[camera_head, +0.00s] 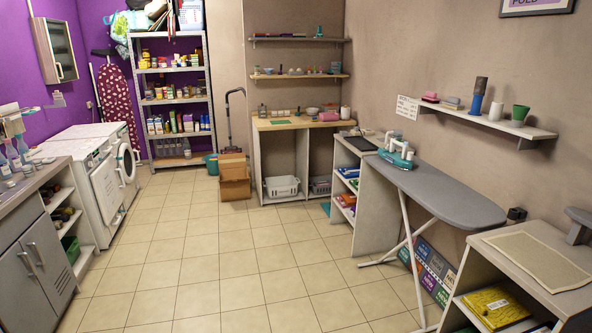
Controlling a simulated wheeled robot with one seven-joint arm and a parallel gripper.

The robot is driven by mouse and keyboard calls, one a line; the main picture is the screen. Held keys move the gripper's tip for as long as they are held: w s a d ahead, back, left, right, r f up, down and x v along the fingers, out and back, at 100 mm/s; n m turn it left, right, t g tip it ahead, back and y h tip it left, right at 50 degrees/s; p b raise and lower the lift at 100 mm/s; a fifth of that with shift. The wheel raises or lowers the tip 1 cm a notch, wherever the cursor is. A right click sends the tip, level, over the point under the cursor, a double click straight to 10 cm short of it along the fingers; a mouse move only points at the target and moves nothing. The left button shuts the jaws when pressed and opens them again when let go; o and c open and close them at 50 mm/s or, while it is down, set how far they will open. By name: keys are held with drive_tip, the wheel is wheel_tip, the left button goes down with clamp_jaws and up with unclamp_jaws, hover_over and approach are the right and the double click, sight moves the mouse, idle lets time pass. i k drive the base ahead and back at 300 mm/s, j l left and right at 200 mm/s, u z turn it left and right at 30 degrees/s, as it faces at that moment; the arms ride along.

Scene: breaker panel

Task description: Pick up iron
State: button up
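A teal and white iron (396,152) rests on the far end of the grey ironing board (446,190), near the right-hand wall. It seems to sit on a teal base or stand; where the iron ends and the base begins is too small to tell. The board stands on white crossed legs, its rounded end toward the near right. Nothing hides the iron from this side. My gripper is not in view.
The tiled floor (227,262) in the middle is clear. A low shelf unit (541,268) stands at the near right, a grey cabinet (38,262) at the left. Cardboard boxes (234,188) stand at the back. A wall shelf (482,120) hangs above the board.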

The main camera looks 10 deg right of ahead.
sight(396, 159)
drive_tip(key=i+l+z, duration=0.1)
drive_tip(key=i, duration=1.2)
drive_tip(key=i+l+z, duration=0.1)
drive_tip(key=i, duration=1.15)
drive_tip(key=i+l, duration=0.25)
drive_tip(key=i, duration=0.2)
drive_tip(key=i+l+z, duration=0.1)
drive_tip(key=i, duration=0.35)
drive_tip(key=i+l, duration=0.3)
drive_tip(key=i, duration=0.2)
drive_tip(key=i+l+z, duration=0.1)
drive_tip(key=i, duration=0.35)
drive_tip(key=l, duration=0.1)
